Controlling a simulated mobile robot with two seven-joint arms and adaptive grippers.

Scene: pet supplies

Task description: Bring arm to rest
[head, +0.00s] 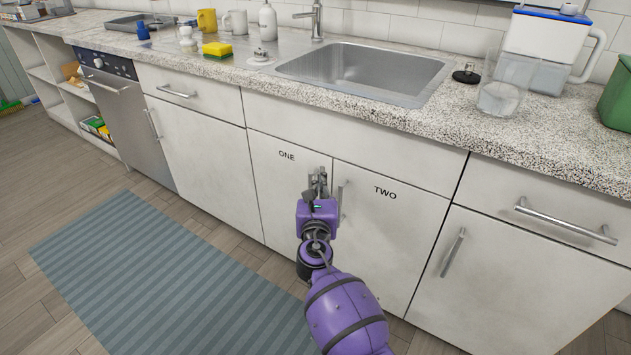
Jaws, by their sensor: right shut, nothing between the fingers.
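My right arm is purple and reaches up from the bottom of the head view. Its gripper (318,184) is in front of the cabinet door marked ONE (278,190), close to that door's right edge. The gripper is shut and holds nothing. I cannot tell whether its fingers touch the door or its handle. The door marked TWO (390,225) is just to the right, with its upright handle (341,199) beside the gripper. Both doors look closed. My left gripper is not in view.
A speckled counter (420,115) with a sink (365,70) runs above the cabinets. On it are a yellow sponge (217,50), a clear cup (505,85), a white pitcher (548,40) and a green container (617,97). A striped mat (150,275) lies on the floor to the left.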

